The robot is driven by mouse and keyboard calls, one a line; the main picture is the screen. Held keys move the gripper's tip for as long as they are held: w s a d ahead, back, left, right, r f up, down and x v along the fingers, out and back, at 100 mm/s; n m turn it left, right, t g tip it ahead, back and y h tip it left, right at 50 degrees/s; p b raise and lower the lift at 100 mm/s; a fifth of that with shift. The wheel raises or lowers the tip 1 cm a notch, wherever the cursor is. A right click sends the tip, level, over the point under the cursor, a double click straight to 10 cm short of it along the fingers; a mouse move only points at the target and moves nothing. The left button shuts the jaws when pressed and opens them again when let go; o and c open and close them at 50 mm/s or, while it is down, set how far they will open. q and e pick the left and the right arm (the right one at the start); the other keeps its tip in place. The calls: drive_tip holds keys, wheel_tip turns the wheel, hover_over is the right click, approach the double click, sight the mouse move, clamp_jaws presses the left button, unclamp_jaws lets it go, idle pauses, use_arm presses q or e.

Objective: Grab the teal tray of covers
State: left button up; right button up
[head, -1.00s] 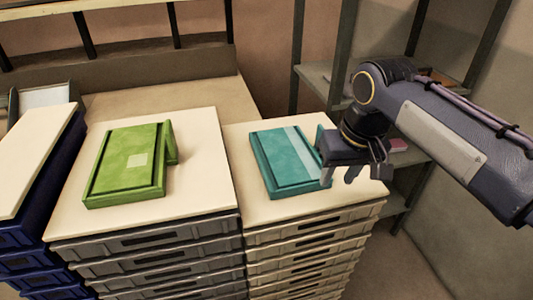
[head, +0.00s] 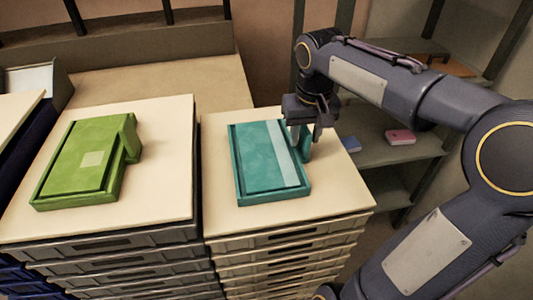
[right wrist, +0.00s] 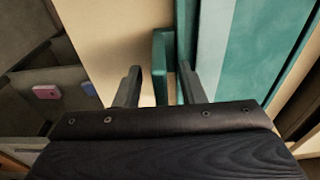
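The teal tray (head: 243,187) lies on top of the right-hand crate stack in the head view, with a lighter strip across its contents and an upright handle (head: 305,149) on its right side. My right gripper (head: 306,134) is at that handle, pointing down. In the right wrist view the tray (right wrist: 257,45) fills the upper right, and its handle (right wrist: 161,64) stands between the two spread fingers of my right gripper (right wrist: 160,85). Gaps show on both sides of the handle. My left gripper is not in view.
A green tray (head: 47,196) lies on the stack to the left (head: 165,200). The teal tray's stack (head: 222,219) has a pale bare top around it. A shelf unit (head: 390,152) stands behind on the right, holding a pink item (head: 400,137) and a blue item (head: 350,144).

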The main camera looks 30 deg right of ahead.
drive_tip(key=shift+c, duration=0.2)
clamp_jaws()
drive_tip(key=shift+r, duration=0.1)
